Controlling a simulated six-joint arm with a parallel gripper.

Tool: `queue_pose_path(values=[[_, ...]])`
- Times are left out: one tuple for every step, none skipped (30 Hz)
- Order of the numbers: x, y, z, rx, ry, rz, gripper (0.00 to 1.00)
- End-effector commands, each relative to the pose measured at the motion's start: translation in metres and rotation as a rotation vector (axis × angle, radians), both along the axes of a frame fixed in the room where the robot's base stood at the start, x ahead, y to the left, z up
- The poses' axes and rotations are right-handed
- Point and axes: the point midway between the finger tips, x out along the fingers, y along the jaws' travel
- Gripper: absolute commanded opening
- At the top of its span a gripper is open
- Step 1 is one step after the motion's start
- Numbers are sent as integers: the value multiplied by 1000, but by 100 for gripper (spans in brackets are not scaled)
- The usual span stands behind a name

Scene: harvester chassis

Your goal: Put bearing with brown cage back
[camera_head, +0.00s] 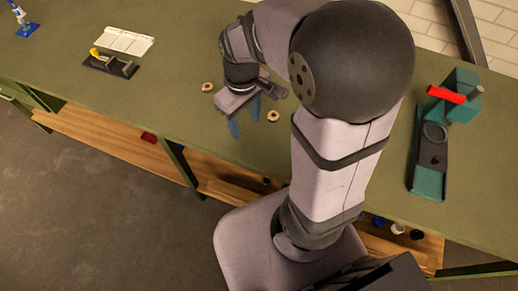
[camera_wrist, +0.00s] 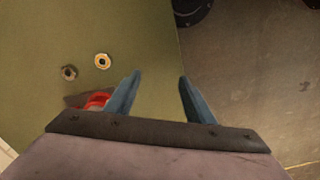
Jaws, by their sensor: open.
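Two small ring-shaped bearings lie apart on the green bench top. In the head view, one (camera_head: 207,87) is left of my wrist and the other (camera_head: 273,116) is just right of my fingers. In the wrist view, a bright brassy ring (camera_wrist: 102,61) and a darker brownish ring (camera_wrist: 69,72) lie left of my fingers. I cannot tell for certain which has the brown cage. My gripper (camera_head: 245,117) is open and empty near the bench's front edge; its spread fingers also show in the wrist view (camera_wrist: 160,76).
A teal and black fixture (camera_head: 432,150) with a red cylinder (camera_head: 445,95) stands at the right. A white tray (camera_head: 126,41) and a black holder with a yellow part (camera_head: 110,65) are at the left. A red thing (camera_wrist: 97,99) is partly hidden beside my left finger.

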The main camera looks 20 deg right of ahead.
Motion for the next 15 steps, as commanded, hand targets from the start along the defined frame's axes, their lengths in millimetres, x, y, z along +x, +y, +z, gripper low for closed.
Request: queue_pose_path(values=[[-18,-1,-5,0,1,-79,49],[-27,-2,-8,1,0,-125,49],[-38,-2,-12,0,1,-182,49],[-45,-3,-14,1,0,-221,49],[-52,-3,-17,1,1,-256,49],[-60,-3,-20,1,1,-296,49],[-64,-3,-22,1,1,-321,49],[-69,-3,-23,1,2,-342,49],[-73,-4,-25,1,2,-365,49],[-76,-4,-26,1,2,-379,49],[-77,-4,-27,1,1,-389,49],[-79,-4,-27,1,1,-398,49],[-80,-4,-27,1,1,-403,49],[-80,-4,-28,1,1,-406,49],[-80,-4,-28,1,1,-407,49]])
